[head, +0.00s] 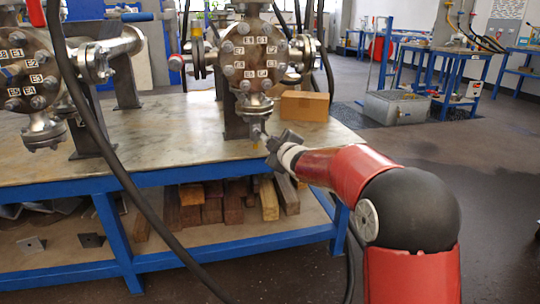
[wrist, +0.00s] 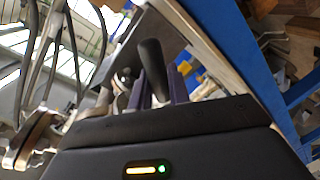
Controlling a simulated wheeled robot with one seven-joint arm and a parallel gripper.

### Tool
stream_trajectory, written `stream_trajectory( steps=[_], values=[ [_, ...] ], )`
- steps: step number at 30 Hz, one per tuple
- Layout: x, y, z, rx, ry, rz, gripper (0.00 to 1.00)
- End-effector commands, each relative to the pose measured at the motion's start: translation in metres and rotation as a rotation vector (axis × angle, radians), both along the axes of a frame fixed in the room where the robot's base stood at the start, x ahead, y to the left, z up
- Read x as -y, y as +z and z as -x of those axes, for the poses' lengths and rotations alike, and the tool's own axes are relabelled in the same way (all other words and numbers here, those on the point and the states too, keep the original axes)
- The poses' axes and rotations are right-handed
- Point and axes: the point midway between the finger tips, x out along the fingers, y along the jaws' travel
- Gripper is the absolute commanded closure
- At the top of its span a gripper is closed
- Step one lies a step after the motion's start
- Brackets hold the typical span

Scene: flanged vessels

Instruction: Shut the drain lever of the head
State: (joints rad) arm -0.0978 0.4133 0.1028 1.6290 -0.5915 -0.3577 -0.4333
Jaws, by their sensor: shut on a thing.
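The head (head: 253,52) is a round bolted flange with white labels, standing on the bench at the middle of the head view. Its drain fitting (head: 254,104) hangs below it, with a small valve near the bench's front edge. My gripper (head: 274,143) reaches this valve from the right. In the wrist view the dark drain lever (wrist: 152,62) stands between the two fingers of my gripper (wrist: 158,88), which are shut on it. The lever's lower part and its joint with the valve are hidden, so its exact angle is unclear.
A second flanged vessel (head: 28,70) stands at the left. A dark hose (head: 100,140) crosses the front left. Wooden blocks (head: 210,205) lie on the lower shelf.

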Motion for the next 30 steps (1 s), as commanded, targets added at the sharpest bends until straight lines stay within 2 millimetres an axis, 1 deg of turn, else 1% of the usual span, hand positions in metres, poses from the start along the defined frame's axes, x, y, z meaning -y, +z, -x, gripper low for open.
stream_trajectory(
  steps=[6, 15, 21, 30],
  values=[
    [0.005, 0.008, -0.001, 0.059, 0.0, 0.198, 1.0],
    [0.009, 0.022, -0.003, 0.126, 0.0, 0.434, 1.0],
    [0.01, 0.029, -0.003, 0.158, 0.001, 0.544, 1.0],
    [0.01, 0.034, -0.003, 0.181, 0.001, 0.621, 1.0]
  ],
)
